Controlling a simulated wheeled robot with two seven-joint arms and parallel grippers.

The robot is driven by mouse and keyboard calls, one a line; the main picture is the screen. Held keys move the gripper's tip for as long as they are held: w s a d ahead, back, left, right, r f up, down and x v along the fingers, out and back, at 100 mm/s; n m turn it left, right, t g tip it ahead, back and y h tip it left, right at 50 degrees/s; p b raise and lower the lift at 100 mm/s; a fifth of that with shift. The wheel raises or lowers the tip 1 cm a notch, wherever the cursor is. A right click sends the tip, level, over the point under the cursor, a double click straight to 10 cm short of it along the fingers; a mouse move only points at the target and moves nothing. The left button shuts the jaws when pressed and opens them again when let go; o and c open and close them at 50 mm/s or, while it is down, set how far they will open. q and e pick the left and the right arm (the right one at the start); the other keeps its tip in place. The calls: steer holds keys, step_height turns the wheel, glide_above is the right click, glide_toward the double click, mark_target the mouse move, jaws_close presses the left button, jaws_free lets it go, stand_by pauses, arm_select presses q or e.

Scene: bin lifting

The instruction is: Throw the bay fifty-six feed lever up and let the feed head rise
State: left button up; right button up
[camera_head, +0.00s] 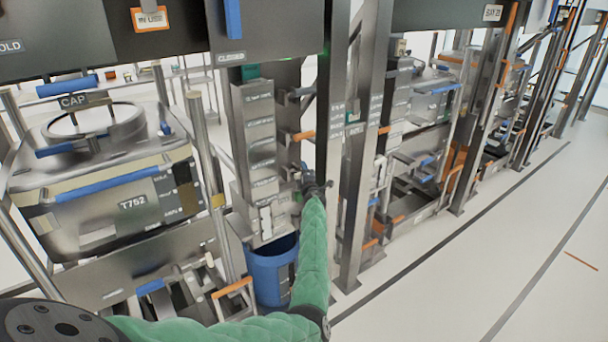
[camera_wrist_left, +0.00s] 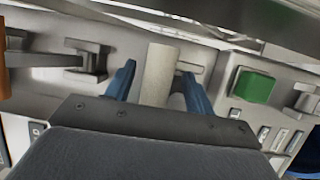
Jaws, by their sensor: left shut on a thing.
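My left arm, in a green quilted sleeve, reaches from the lower left to the control post in the head view. Its gripper (camera_head: 312,184) is at the post's side, small and partly hidden by the wrist. In the left wrist view the gripper (camera_wrist_left: 158,88) has its two blue fingers on either side of a pale cylindrical lever handle (camera_wrist_left: 159,72) and is shut on it. The handle stands out from a grey panel (camera_wrist_left: 220,62). I cannot read a bay fifty-six label or make out the feed head. My right gripper is not in view.
A green button (camera_wrist_left: 254,86) and another grey lever (camera_wrist_left: 88,62) are on the panel. A steel bin marked T752 (camera_head: 100,205) stands at the left. A blue bucket (camera_head: 270,272) is below the post.

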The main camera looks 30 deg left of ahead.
arm_select(q)
steer(key=shift+s+d, duration=0.15)
steer(key=shift+s, duration=0.1)
steer(key=v, duration=0.7)
steer(key=shift+b, duration=0.45)
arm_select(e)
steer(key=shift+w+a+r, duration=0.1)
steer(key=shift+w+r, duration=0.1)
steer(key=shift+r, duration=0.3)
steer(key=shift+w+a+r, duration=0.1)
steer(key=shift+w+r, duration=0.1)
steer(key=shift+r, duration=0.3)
arm_select(q)
steer(key=shift+d, duration=0.15)
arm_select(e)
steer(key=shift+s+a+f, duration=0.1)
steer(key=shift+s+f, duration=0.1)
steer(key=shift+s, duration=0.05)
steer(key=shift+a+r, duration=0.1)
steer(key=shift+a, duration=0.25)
